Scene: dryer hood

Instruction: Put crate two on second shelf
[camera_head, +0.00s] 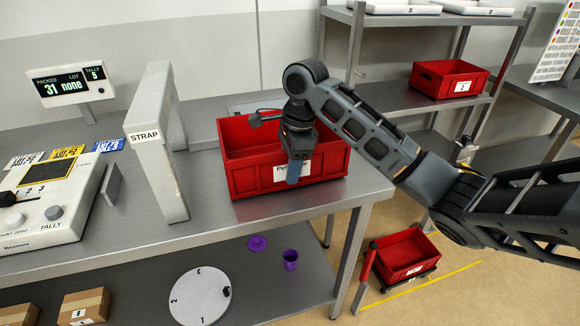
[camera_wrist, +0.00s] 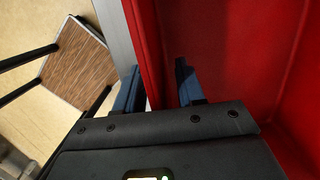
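A red crate (camera_head: 240,177) stands on the metal table, with a partly hidden white label beginning "Pe". My gripper (camera_head: 293,172) points down at its front wall, one blue finger in front of the label. In the wrist view my gripper (camera_wrist: 158,88) straddles the crate's wall, one finger outside and one inside; whether they press on it is unclear. The crate's red interior (camera_wrist: 235,50) fills the right side there. Another red crate (camera_head: 425,75) sits on a shelf of the rack (camera_head: 385,97). A third red crate (camera_head: 400,253) stands low near the floor. Their small label numbers are hard to read.
A STRAP arch (camera_head: 165,150) stands left of the table crate. A tally console (camera_head: 45,205) and display (camera_head: 70,83) are farther left.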

